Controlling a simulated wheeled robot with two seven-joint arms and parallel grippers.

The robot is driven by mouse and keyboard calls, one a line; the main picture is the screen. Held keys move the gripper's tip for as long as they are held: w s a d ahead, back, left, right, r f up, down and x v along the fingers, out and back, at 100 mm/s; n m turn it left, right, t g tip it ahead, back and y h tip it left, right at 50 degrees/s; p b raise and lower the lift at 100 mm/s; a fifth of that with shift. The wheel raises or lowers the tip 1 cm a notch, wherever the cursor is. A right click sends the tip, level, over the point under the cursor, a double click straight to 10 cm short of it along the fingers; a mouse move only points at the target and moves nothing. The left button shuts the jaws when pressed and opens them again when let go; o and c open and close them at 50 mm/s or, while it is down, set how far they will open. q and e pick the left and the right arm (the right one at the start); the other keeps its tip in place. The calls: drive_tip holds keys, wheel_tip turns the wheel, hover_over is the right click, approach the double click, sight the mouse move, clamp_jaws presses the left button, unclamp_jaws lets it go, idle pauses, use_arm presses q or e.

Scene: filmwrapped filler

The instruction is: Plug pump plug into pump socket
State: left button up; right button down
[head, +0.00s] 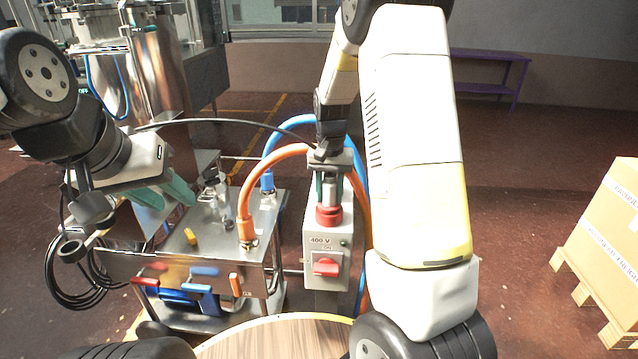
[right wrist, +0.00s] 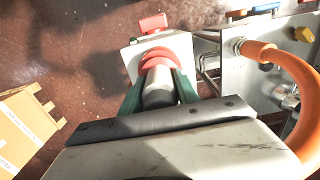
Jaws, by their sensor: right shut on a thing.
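The pump plug (right wrist: 158,88) is a grey cylinder held between the green fingers of my right gripper (head: 329,186). In the right wrist view the red ring (right wrist: 155,57) sits right at the plug's end, against the box. The plug and socket line up and look in contact; I cannot tell how deep the plug sits. My left gripper (head: 166,193) is empty, its green fingers apart, above the left side of the steel cart.
A black cable (head: 225,121) arcs leftward from the plug. A round wooden table (head: 285,338) is in front; a carton (head: 606,230) stands right.

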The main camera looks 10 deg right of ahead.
sight(330, 175)
drive_tip(key=c, duration=0.8)
unclamp_jaws()
drive_tip(key=shift+f, duration=0.1)
wheel_tip(330, 175, up, 8)
drive_tip(key=shift+f, duration=0.25)
drive_tip(key=s+r+n+t, duration=0.1)
drive_tip(key=s+r, duration=0.3)
drive_tip(key=s, duration=0.4)
drive_tip(key=s+a+r+n+t+y, duration=0.1)
drive_tip(key=s+r+t, duration=0.2)
drive_tip(key=s, duration=0.5)
drive_tip(key=s+a+r+n+t+y, duration=0.1)
drive_tip(key=s+r+t, duration=0.1)
drive_tip(key=s+r, duration=0.3)
drive_tip(key=shift+s+a+r+n, duration=0.1)
drive_tip(key=shift+s+r+n, duration=0.1)
drive_tip(key=shift+s, duration=0.6)
drive_tip(key=shift+s+r+n, duration=0.1)
drive_tip(key=shift+s+n, duration=0.1)
drive_tip(key=shift+s, duration=0.6)
